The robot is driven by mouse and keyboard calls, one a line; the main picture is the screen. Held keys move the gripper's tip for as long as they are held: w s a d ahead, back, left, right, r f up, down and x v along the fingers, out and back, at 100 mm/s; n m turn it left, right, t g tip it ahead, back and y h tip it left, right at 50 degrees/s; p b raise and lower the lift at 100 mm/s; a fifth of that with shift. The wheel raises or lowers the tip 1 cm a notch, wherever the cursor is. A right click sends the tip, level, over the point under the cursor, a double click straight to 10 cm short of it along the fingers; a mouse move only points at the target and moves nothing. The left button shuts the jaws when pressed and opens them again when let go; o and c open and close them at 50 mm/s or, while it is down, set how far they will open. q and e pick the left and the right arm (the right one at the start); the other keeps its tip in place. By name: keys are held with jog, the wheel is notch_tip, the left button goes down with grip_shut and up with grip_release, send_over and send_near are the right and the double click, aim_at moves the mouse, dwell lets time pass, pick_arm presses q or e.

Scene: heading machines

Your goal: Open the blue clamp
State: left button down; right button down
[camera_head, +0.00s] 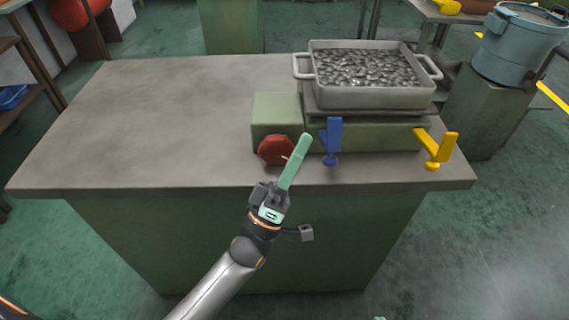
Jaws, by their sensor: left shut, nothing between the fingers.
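The blue clamp (333,138) sits upright at the front side of the green machine block, below the metal tray. My left gripper (305,140) reaches in from below with its long pale green fingers shut and empty. Its tip is just left of the blue clamp, in front of the block, and appears apart from the clamp. A yellow clamp (441,149) sits at the block's right end. My right gripper is not in view.
A red knob (273,150) is on the block's front, close behind my left gripper. A grey tray (376,98) full of small metal pieces stands on the block. The left part of the table (150,110) is clear. A blue-grey bucket (518,45) stands on a pedestal at the right.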

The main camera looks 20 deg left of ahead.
aim_at(323, 142)
pick_arm(q)
jog(key=shift+s+d+f, duration=0.25)
jog(key=shift+d+f, duration=0.75)
jog(key=shift+d, duration=0.15)
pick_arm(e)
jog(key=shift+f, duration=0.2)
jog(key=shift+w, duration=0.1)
